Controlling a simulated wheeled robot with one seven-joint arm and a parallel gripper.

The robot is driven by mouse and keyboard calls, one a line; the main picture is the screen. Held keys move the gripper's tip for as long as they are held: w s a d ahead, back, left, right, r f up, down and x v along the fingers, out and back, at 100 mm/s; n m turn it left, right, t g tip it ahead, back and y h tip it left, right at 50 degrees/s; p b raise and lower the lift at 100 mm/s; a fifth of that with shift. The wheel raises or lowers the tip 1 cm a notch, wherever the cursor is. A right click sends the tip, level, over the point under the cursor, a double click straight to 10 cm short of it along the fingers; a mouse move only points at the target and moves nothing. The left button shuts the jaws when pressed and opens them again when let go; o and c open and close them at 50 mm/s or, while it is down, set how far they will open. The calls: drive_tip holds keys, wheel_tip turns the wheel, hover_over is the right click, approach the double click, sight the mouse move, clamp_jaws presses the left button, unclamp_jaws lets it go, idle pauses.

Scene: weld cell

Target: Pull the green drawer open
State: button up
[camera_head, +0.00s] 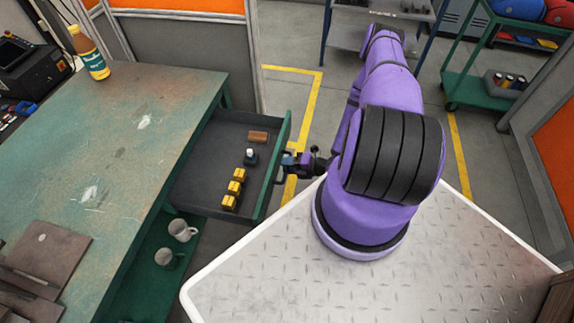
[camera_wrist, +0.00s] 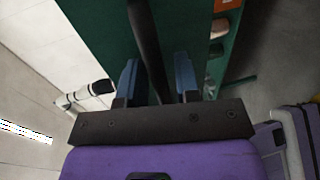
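The green drawer (camera_head: 276,190) stands well out from the green workbench (camera_head: 130,120). Inside it lie several yellow blocks (camera_head: 234,188), a small dark bottle with a white cap (camera_head: 251,157) and a brown block (camera_head: 258,136). My gripper (camera_head: 288,160) is at the dark handle (camera_head: 277,170) on the drawer's front. In the wrist view, the handle bar (camera_wrist: 146,45) runs between the two blue fingers of my gripper (camera_wrist: 157,82). The fingers look apart, with a gap on each side of the bar. The green drawer front (camera_wrist: 95,40) lies behind them.
An orange-brown bottle (camera_head: 88,52) stands on the bench. Two mugs (camera_head: 181,230) sit on the lower shelf below the drawer. A green cart (camera_head: 480,85) is at the back right. Grey floor with yellow lines (camera_head: 318,100) is open beyond the drawer.

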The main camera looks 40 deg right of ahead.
drive_tip(key=shift+o, duration=0.4)
drive_tip(key=v, duration=1)
drive_tip(key=shift+s+d, duration=0.2)
drive_tip(key=shift+s, duration=0.15)
